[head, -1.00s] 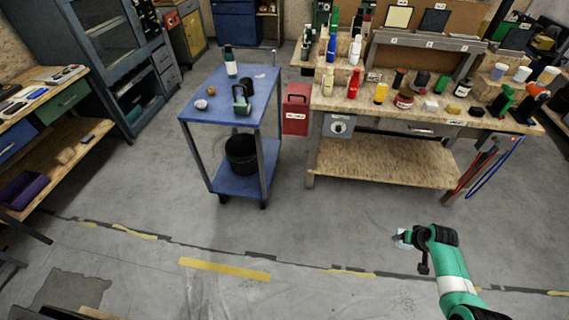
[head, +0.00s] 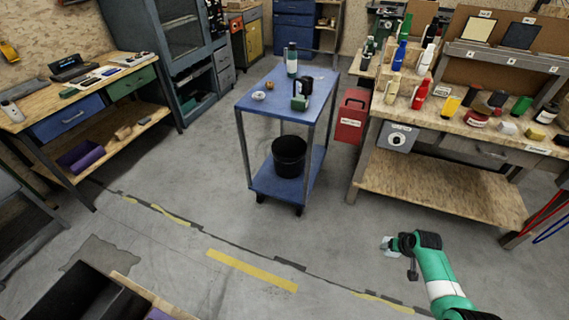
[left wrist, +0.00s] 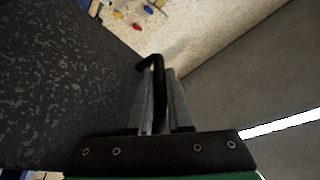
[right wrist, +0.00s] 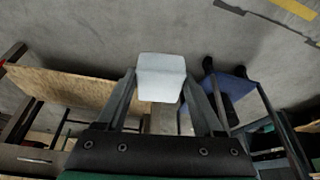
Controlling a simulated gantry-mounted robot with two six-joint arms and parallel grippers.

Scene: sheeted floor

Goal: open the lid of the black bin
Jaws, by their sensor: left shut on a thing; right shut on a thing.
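My left gripper (left wrist: 161,85) shows only in the left wrist view. It is shut on a thin black bent handle (left wrist: 152,62) that stands up between its fingers. A dark speckled panel (left wrist: 65,85) lies beside the handle; I cannot tell whether it is the bin's lid. In the head view a black box-like thing (head: 72,296) is cut off at the lower left edge. A round black bin (head: 289,157) without a visible lid stands on the blue cart's lower shelf. My right gripper (right wrist: 160,85) is shut on a pale grey block (right wrist: 161,75), held above the floor.
The blue cart (head: 262,102) stands mid-view with a bottle and small items on top. A workbench (head: 440,188) crowded with bottles is at the right. Another bench (head: 88,103) and a grey cabinet (head: 165,55) are at the left. The floor between is clear.

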